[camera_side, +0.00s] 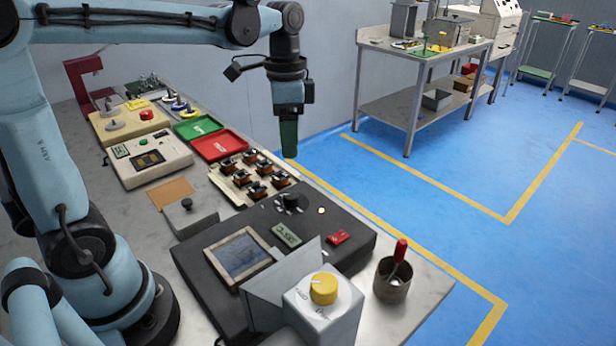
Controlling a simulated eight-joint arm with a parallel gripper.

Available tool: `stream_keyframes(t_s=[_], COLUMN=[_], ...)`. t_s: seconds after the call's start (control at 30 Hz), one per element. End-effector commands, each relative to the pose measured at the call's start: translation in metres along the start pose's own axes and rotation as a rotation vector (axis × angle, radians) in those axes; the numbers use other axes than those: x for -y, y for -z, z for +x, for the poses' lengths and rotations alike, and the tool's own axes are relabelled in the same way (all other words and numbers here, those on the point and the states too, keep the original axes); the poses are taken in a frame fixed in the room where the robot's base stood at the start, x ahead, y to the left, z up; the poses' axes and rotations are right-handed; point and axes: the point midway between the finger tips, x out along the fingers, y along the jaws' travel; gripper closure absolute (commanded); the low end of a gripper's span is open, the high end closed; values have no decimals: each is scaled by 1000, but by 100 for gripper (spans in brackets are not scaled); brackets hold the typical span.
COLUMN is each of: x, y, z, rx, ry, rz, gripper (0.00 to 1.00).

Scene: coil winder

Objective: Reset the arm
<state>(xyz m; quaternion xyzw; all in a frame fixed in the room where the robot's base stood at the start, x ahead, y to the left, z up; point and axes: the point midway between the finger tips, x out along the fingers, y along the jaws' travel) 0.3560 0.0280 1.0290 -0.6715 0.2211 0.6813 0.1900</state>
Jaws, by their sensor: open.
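My gripper (289,137) hangs pointing down from the arm's end, above the far right edge of the bench. It is apart from everything on the bench, and nothing shows held in it. Its fingers look dark green and are seen edge on, so the gap between them is hard to make out. Below it and a little left, a tray of coils (240,186) holds several dark, copper-coloured parts in rows. The dark coil winder (330,232) with a screen lies in front of that tray.
The bench also holds a red tray (220,146), a green tray (197,127), a beige tester (150,163), a grey box with a yellow knob (323,310) and a cup with a red-handled tool (393,282). Blue floor is free to the right. A side table (425,60) stands behind.

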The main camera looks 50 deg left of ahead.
Motion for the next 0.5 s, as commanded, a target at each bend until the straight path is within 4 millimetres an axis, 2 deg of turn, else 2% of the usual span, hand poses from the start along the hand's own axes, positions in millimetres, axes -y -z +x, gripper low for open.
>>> stream_keyframes(t_s=[0.23,0.5], x=[-11,-37], y=[-7,-25], z=[2,16], rx=[-65,-300], ry=[54,179], rz=[-74,-307], gripper=[42,42])
